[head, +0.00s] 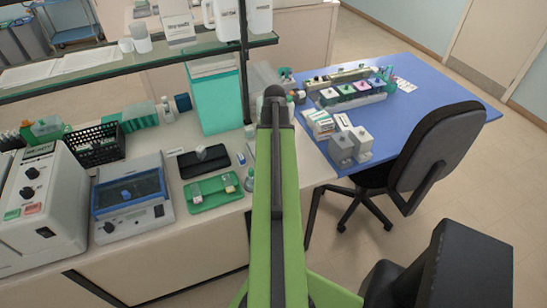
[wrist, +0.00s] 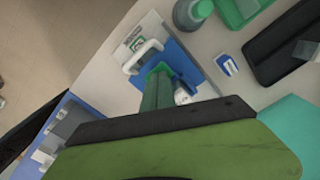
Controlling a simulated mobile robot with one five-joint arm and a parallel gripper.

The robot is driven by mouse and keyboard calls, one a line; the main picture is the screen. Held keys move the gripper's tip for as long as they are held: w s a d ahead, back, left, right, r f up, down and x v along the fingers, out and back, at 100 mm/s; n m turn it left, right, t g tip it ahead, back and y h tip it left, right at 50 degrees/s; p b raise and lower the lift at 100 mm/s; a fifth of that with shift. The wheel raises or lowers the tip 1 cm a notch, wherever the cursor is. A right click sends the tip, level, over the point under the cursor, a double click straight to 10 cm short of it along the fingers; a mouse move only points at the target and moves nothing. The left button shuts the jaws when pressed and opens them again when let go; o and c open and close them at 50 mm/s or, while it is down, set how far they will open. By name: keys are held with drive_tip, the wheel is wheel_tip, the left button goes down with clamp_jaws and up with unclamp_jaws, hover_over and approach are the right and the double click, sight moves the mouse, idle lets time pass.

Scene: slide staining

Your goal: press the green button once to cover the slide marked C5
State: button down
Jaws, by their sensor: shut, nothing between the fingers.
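My gripper (wrist: 160,72) shows in the wrist view as two dark green fingers, shut and empty. In the head view my arm hides this spot and my gripper. A green button (head: 12,214) shows on the white machine (head: 35,195) at the far left, beside a red one. I cannot make out any slide marked C5.
A blue-lidded device (head: 130,195), a green tray (head: 213,192) and a black tray (head: 204,161) stand on the bench. A glass shelf (head: 150,58) hangs above. A blue table (head: 440,95) with a black chair (head: 435,145) is at right.

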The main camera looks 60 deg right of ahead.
drive_tip(key=shift+f+b, duration=0.4)
drive_tip(key=shift+f, duration=0.05)
wheel_tip(320, 180, up, 7)
drive_tip(key=p, duration=0.7)
drive_tip(key=shift+r, duration=0.15)
idle(0.5)
